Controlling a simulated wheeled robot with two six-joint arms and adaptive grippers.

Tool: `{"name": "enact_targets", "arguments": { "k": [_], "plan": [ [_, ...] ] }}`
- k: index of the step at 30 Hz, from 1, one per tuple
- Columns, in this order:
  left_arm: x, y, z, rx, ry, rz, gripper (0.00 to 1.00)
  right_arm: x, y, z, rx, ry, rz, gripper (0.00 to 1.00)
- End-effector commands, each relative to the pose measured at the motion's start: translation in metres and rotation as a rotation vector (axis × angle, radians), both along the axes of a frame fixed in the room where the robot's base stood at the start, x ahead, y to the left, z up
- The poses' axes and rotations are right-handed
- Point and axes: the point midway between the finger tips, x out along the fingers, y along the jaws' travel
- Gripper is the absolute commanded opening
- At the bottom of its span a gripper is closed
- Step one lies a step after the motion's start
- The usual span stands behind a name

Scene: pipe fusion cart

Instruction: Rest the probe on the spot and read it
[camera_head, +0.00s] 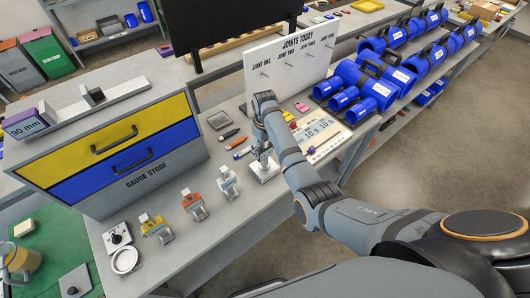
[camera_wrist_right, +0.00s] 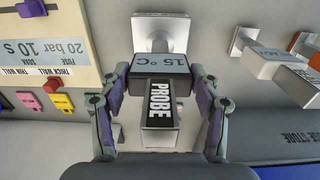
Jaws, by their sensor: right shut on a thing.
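The probe (camera_wrist_right: 160,105) is a grey block with a black PROBE label and a display reading 15 °C. My right gripper (camera_wrist_right: 160,88) is shut on it, one finger on each side. Beyond the display, a short shaft leads to a square silver foot (camera_wrist_right: 155,32) at the bench surface. In the head view my right gripper (camera_head: 262,140) stands over this foot (camera_head: 264,168), in line with a row of small gauges. The fingers and arm partly hide the probe there. I cannot tell whether the foot bears on the bench. No marked spot is clearly visible.
Small gauges (camera_head: 228,183) stand close left of the probe. The gauge store (camera_head: 120,140) is behind them. A settings board (camera_head: 322,133) with sliders lies to the right. The JOINTS TODAY panel (camera_head: 300,60) and blue pipe fittings (camera_head: 365,85) are farther back. The front bench strip is mostly clear.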

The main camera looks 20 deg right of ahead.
Motion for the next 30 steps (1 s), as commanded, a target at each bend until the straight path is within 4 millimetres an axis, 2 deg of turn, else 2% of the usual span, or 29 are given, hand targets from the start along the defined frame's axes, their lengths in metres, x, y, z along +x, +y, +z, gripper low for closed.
{"name": "enact_targets", "arguments": {
  "k": [2,3,9,20,30],
  "plan": [
    [0.000,0.000,0.000,0.000,0.000,0.000,0.40,-0.003,0.000,-0.003,0.001,0.009,0.001,0.36],
    [0.000,0.000,0.000,0.000,0.000,0.000,0.40,-0.003,0.000,-0.003,0.001,0.009,0.001,0.67],
    [0.000,0.000,0.000,0.000,0.000,0.000,0.40,-0.002,0.000,-0.002,0.000,0.005,0.000,0.90],
    [-0.001,0.002,0.000,0.003,0.001,-0.001,0.40,0.000,0.000,0.004,0.001,0.001,0.000,0.90],
    [0.000,0.001,0.000,0.001,0.000,0.000,0.40,0.000,0.001,0.063,0.001,0.000,0.001,0.90]
  ]
}}
